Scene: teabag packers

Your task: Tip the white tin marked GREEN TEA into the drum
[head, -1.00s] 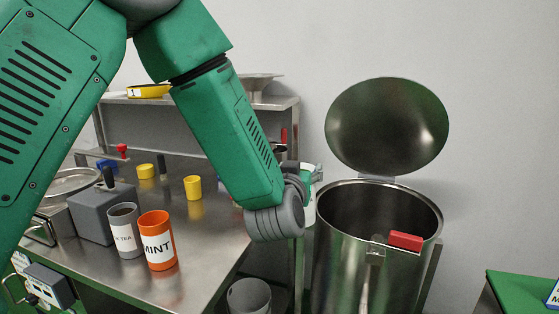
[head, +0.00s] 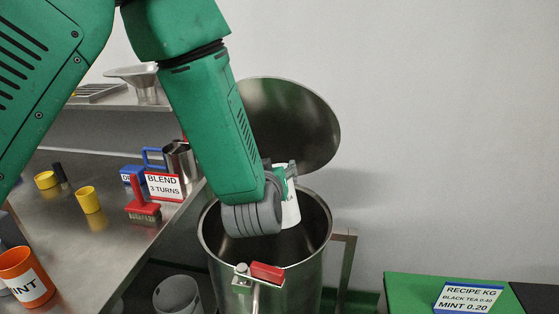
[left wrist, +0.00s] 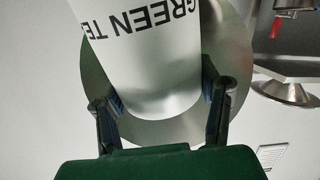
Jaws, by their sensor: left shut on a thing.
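The white tin marked GREEN TEA (left wrist: 150,55) is between the fingers of my left gripper (left wrist: 162,108) in the left wrist view, its lettering upside down there. In the head view the tin (head: 291,208) shows partly behind my left gripper (head: 283,180), over the drum's open mouth. The tin looks close to upright; its contents are hidden. The steel drum (head: 232,264) stands open, with its round lid (head: 290,115) raised behind it. My left gripper is shut on the tin. My right gripper is not in view.
A red-handled latch (head: 267,272) sits on the drum's front rim. A grey bin (head: 178,296) stands below. A green surface (head: 405,290) is at right.

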